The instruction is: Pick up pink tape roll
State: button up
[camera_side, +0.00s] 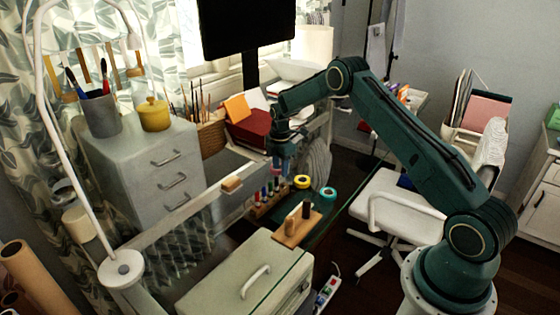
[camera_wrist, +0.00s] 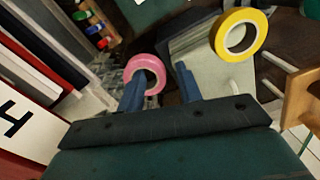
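The pink tape roll (camera_wrist: 153,62) shows in the wrist view just ahead of my gripper (camera_wrist: 160,70). The gripper's two blue fingers are spread apart. The left finger overlaps the roll's near left side and part of its hole; I cannot tell whether it touches the roll or is above it. The right finger is to the right of the roll, with a gap between. In the side view my gripper (camera_side: 279,171) points down over the desk, and the roll is not clearly made out there.
A yellow tape roll (camera_wrist: 221,36) lies right of the pink one; it also shows in the side view (camera_side: 301,176). A teal tape roll (camera_side: 328,198) is further right. A rack of colored bottles (camera_side: 262,204) and a wooden block stand (camera_side: 290,236) are close by. Books (camera_wrist: 35,70) stand at left.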

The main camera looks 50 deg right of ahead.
aim_at(280, 170)
jog(key=shift+c, duration=0.2)
grip_shut()
jog(key=shift+r, duration=0.15)
notch_tip(280, 170, up, 20)
dwell(0.8)
jog(key=shift+a, duration=0.1)
dwell(0.5)
